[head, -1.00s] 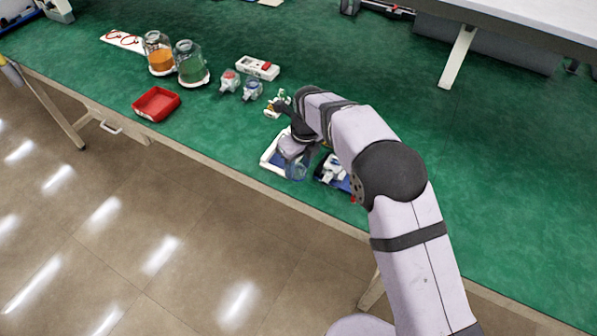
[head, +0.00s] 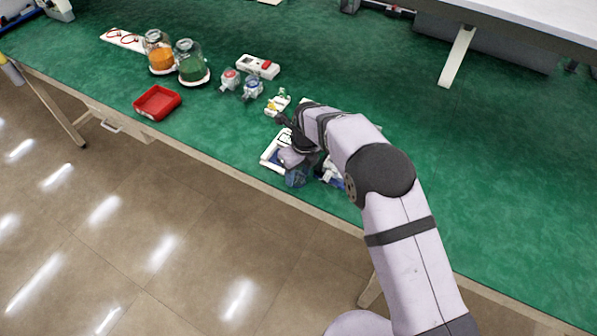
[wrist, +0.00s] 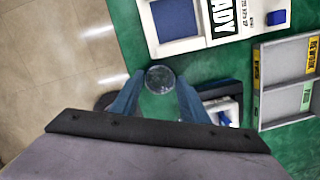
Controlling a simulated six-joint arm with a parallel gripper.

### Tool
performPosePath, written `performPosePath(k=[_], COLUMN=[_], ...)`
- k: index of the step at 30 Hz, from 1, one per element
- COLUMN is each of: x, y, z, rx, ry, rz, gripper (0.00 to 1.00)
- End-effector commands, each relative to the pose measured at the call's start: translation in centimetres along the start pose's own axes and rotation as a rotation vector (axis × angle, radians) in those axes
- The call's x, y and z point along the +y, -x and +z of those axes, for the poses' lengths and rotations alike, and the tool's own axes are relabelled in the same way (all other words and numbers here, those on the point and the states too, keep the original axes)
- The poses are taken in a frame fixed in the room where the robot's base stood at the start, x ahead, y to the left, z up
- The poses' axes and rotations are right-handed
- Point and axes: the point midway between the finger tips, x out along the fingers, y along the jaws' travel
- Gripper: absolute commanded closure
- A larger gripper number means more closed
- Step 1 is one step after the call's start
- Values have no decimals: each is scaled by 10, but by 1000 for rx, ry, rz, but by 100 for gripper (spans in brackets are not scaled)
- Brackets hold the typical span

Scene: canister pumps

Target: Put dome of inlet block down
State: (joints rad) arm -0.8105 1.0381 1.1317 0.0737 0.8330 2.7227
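My gripper (wrist: 160,84) has its two blue fingers closed about a small clear round dome (wrist: 160,79) in the wrist view. In the head view my gripper (head: 296,164) is at the bench's front edge, with the clear, bluish dome (head: 297,179) below it. The dome appears to be held above the surface. A white tray (wrist: 193,44) with a blue pad and a READY label lies just beyond it. A white and blue part (wrist: 224,114), possibly the inlet block, shows partly behind the right finger.
A grey tray (wrist: 258,80) with yellow and green labels lies at the right in the wrist view. The red bin (head: 157,103), orange jar (head: 161,60), green jar (head: 192,66) and white box (head: 258,67) stand farther left. Open green bench lies right of my arm.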

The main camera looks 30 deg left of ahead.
Motion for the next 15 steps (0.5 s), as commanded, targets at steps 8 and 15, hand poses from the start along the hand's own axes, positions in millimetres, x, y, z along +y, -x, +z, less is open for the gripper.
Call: performPosePath(k=[8,15], x=[0,0], y=[0,6], z=[0,1], rx=[1,-1], ry=[0,0], rz=[0,-1], gripper=[42,42])
